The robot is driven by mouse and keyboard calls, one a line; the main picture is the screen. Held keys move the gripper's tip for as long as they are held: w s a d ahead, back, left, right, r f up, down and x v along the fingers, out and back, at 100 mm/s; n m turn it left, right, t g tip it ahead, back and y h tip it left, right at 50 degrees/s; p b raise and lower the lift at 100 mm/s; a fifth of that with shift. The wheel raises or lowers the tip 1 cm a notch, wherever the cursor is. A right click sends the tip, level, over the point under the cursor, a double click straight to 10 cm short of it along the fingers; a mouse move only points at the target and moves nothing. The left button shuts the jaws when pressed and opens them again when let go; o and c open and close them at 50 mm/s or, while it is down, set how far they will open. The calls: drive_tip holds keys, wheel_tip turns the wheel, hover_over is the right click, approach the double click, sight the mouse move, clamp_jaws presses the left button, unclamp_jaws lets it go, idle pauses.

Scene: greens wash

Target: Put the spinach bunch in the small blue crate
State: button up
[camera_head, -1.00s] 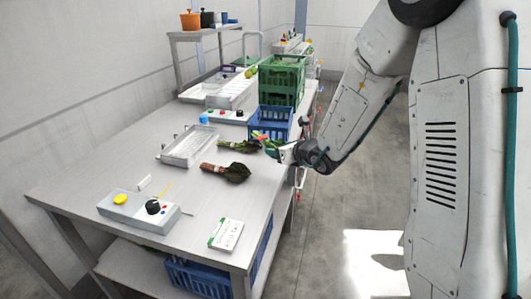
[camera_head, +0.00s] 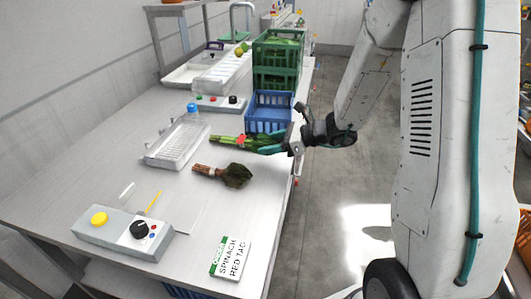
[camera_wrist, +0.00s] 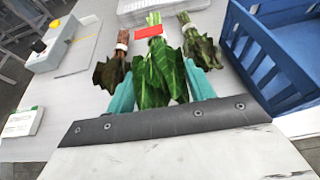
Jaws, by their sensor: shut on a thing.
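My gripper (camera_wrist: 162,92) has its teal fingers shut on the sides of the spinach bunch (camera_wrist: 160,72), which has broad green leaves, pale stems and a red tag. In the head view my gripper (camera_head: 268,146) points left over the table, with the red tag (camera_head: 241,140) at its tips. I cannot tell whether the bunch is clear of the table. The small blue crate (camera_head: 270,99) stands just behind my gripper, and its slatted wall shows at right in the wrist view (camera_wrist: 243,50). A card (camera_head: 230,257) reads "SPINACH RED TAG".
A dark-leaved bunch with reddish stems (camera_head: 235,175) lies nearer the front. Another dark-leaved bunch (camera_wrist: 200,47) lies right of the spinach in the wrist view. A white tray (camera_head: 178,143), control boxes (camera_head: 122,234) and stacked green crates (camera_head: 277,60) also stand on the table.

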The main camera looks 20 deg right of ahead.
sight(270, 163)
drive_tip(key=shift+f, duration=2.35)
drive_tip(key=shift+f, duration=0.15)
drive_tip(key=o, duration=1.1)
drive_tip(key=shift+c, duration=0.2)
